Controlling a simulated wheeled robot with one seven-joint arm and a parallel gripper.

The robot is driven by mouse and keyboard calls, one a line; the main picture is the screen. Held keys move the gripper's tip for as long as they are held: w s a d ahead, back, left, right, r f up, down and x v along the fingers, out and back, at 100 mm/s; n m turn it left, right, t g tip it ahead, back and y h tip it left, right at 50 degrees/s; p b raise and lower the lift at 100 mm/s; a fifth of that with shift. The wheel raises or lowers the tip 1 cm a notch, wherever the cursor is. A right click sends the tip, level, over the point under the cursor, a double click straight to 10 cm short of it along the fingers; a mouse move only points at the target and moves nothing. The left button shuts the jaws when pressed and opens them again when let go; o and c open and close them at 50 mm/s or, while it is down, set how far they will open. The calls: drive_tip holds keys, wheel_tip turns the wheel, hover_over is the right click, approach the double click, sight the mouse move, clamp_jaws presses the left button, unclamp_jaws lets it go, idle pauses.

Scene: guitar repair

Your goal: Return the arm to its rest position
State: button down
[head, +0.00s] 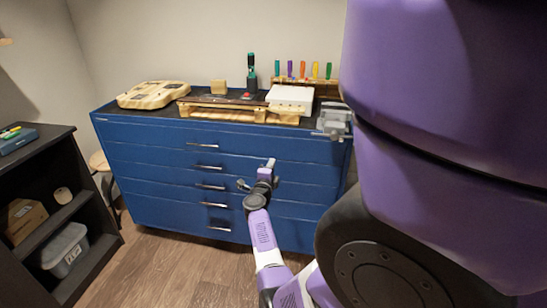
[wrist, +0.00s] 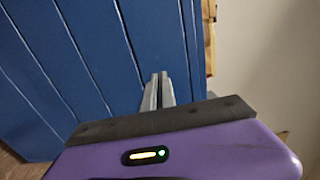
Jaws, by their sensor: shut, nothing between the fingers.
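My arm, purple and white, reaches out low in the head view toward the front of the blue drawer cabinet (head: 160,160). My gripper (head: 270,163) is in front of the cabinet's drawers, below its top. In the wrist view my gripper (wrist: 158,80) shows its two grey fingers close together, shut and empty. The blue drawer fronts (wrist: 85,55) fill the left of the wrist view, turned sideways. I cannot tell the gap between the fingertips and the drawers.
The cabinet top holds a wooden guitar body (head: 152,94), a white box (head: 291,97), a rack of colored-handled tools (head: 303,75) and a grey vise (head: 335,119). A dark shelf (head: 52,160) with boxes stands at the left. Wooden floor (head: 150,270) lies open between them.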

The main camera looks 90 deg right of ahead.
drive_tip(key=shift+p+v, duration=0.55)
drive_tip(key=shift+v, duration=1.95)
